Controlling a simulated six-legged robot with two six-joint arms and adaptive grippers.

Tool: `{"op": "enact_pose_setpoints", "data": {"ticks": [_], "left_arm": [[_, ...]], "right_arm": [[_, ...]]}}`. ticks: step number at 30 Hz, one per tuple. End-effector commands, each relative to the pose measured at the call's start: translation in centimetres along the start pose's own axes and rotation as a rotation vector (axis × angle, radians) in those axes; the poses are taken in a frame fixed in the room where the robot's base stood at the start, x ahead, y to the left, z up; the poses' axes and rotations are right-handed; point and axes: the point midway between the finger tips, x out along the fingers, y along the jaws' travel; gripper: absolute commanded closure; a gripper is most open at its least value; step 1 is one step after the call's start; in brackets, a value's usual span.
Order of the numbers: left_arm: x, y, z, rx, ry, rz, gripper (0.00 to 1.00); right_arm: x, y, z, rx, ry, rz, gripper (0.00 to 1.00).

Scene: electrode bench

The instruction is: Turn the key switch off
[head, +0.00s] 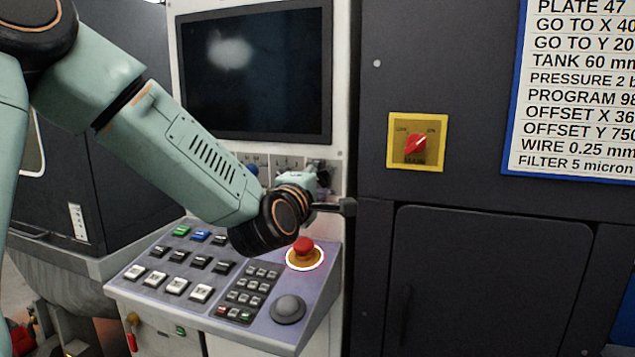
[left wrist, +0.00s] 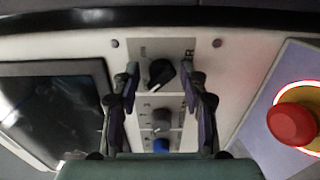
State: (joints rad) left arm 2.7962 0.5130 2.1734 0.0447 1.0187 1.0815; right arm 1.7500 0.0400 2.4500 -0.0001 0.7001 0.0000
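A black switch knob (left wrist: 160,74) sits on a pale plate with small letters beside it, in the left wrist view; it looks like the key switch. My left gripper (left wrist: 160,88) is open, with one finger on each side of this knob in the picture. I cannot tell whether the fingers touch it. In the head view my left gripper (head: 328,190) is in front of the strip under the screen and partly hides the switch. My right gripper is not in view.
A grey knob (left wrist: 161,119) and a blue button (left wrist: 161,145) share the strip. A red mushroom button (head: 303,246) with a lit ring stands close below my left gripper. A screen (head: 255,70) is above. A red main switch (head: 416,145) on yellow is at the right.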

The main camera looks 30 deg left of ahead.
Motion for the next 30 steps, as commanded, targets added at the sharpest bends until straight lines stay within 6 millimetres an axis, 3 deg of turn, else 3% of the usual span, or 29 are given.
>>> {"op": "enact_pose_setpoints", "data": {"ticks": [11,24,30], "left_arm": [[-0.4,-0.1,-0.1,-0.002,0.002,-0.003,0.51],[-6.3,-0.1,0.2,-0.002,0.002,-0.002,0.51],[-7.4,-0.1,0.2,0.001,0.003,0.0,0.51]], "right_arm": [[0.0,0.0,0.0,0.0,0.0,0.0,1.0],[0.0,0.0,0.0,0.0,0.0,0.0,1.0],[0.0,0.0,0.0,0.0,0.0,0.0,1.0]]}}
